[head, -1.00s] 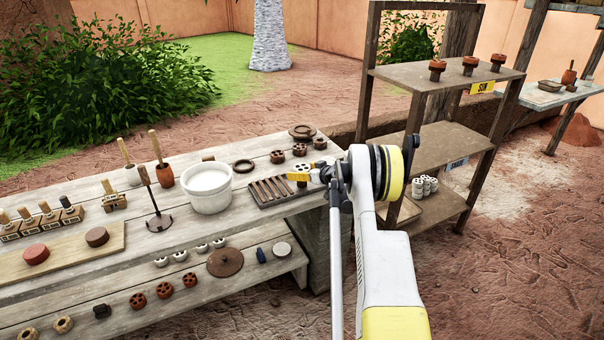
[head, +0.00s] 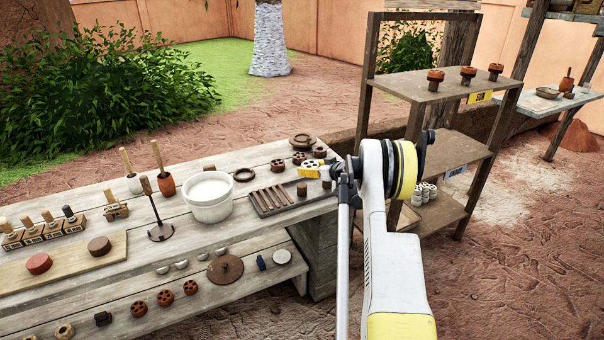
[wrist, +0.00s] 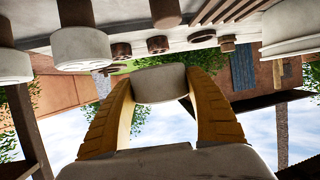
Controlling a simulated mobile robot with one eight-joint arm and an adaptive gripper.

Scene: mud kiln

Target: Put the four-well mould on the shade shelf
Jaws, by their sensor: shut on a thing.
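My gripper (head: 318,166) is over the right end of the upper bench, its yellow fingers pointing left. It is shut on a small pale mould (head: 308,170), which shows in the wrist view (wrist: 160,84) between the two finger tips. The wells are too small to count. The rack with a yellow SUN sign stands to the right of my gripper. Its middle shelf (head: 452,150) carries a bluish sign (head: 455,171) that seems to read SHADE. That shelf's visible part is bare, and my arm hides some of its left side.
White pieces (head: 424,191) stand on the rack's lowest shelf. Brown stemmed pieces (head: 468,74) stand on its top shelf. A slatted tray (head: 272,200), a white bucket (head: 208,196) and dark moulds (head: 300,158) sit on the bench near my gripper. Rack posts bound the shelf.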

